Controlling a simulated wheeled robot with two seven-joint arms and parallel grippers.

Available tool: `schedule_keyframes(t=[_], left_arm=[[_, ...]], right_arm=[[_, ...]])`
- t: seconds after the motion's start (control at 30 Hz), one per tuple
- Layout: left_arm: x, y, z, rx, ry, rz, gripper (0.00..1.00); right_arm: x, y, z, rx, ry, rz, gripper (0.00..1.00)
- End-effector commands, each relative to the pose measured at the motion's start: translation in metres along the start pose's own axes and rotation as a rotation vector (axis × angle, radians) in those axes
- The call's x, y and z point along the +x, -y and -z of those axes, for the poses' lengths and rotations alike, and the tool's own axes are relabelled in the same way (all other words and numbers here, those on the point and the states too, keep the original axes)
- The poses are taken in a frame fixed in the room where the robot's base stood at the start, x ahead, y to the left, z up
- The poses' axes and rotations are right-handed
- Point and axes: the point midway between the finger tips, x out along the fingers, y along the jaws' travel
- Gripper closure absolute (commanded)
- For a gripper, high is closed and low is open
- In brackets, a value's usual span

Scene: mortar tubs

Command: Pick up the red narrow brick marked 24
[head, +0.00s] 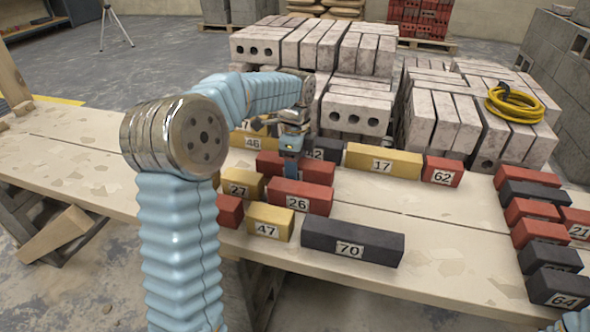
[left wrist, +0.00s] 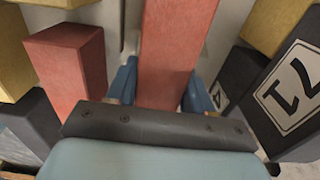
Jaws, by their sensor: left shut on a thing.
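My left gripper (head: 290,170) points down among the bricks in the middle of the bench. It is shut on a red brick (head: 317,172). In the left wrist view, this red brick (left wrist: 175,45) runs between the two blue fingers (left wrist: 158,90). I can read no number on it, so I cannot tell whether it is the one marked 24. No 24 is readable on any brick. My right gripper is not in view.
Close around stand red brick 26 (head: 318,199), yellow brick 27 (head: 242,182), yellow brick 17 (head: 384,160) and a dark brick (head: 327,147). Dark brick 70 (head: 315,236) lies in front. Pale blocks (head: 355,110) are piled behind. Bare bench (head: 450,215) lies to the right.

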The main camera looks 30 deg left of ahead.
Motion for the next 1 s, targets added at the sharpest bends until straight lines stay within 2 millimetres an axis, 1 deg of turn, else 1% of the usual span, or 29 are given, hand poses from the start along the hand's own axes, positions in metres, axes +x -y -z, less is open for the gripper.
schedule_keyframes(t=[0.03,0.1,0.13,0.47,0.63,0.77,0.83,0.97,1.0], left_arm=[[0.000,0.000,0.000,0.000,0.000,0.000,0.88],[0.000,0.000,0.000,0.000,0.000,0.000,0.98],[0.000,0.000,0.000,0.000,0.000,0.000,1.00],[-0.002,0.000,0.000,0.000,-0.001,0.003,1.00],[-0.009,0.001,0.000,0.000,-0.001,0.005,1.00],[-0.023,0.001,0.000,-0.001,-0.002,0.007,1.00],[-0.034,0.001,0.000,-0.001,-0.002,0.007,1.00],[-0.055,-0.018,0.003,0.000,-0.002,0.008,1.00],[-0.063,-0.025,0.004,0.000,-0.003,0.008,1.00]], right_arm=[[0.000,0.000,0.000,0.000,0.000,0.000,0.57],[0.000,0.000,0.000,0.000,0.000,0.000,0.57],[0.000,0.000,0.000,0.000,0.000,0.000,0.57],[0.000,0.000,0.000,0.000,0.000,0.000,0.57],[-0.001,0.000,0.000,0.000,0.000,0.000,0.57],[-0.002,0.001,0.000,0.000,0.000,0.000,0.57],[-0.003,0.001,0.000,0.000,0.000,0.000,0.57],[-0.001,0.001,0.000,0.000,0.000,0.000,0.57],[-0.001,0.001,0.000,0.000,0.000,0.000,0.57]])
